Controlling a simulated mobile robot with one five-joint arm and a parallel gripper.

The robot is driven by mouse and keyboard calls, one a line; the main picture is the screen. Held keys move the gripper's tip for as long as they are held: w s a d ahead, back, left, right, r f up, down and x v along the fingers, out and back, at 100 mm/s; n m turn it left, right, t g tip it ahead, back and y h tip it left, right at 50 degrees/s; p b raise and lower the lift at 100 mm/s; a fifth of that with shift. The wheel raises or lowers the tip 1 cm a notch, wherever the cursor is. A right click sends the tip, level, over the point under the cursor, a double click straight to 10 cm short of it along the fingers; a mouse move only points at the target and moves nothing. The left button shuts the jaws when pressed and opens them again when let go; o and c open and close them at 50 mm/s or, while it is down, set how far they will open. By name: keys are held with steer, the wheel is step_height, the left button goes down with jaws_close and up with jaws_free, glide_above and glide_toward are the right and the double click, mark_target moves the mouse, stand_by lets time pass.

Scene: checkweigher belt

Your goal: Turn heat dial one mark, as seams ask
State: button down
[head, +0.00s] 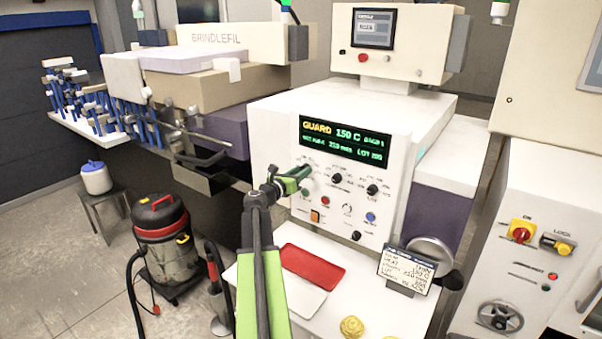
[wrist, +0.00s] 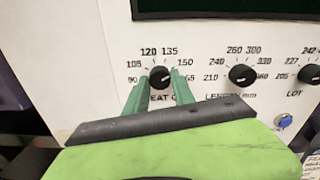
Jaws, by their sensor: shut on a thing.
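The heat dial (wrist: 160,77) is a small black knob on the white control panel, with marks 90, 105, 120, 135 and 150 around it in the wrist view. My gripper (wrist: 160,92) has its two green fingers on either side of the dial, shut on it. In the head view my gripper (head: 303,174) reaches the panel's left side and hides the dial. I cannot tell which mark the pointer is on. The green display (head: 344,142) above reads "GUARD 150 C", with a smaller second line.
The length dial (wrist: 242,75) and lot dial (wrist: 311,74) sit to the right of the heat dial. Below the panel are a red tray (head: 312,266), a small sign (head: 408,270) and a yellow object (head: 352,327). A vacuum cleaner (head: 163,240) stands on the floor at left.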

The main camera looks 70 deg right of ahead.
steer(key=shift+m, duration=4)
steer(key=c, duration=1.1)
jaws_free()
steer(key=shift+o, duration=0.2)
steer(key=v, duration=1.7)
steer(key=shift+a, duration=0.25)
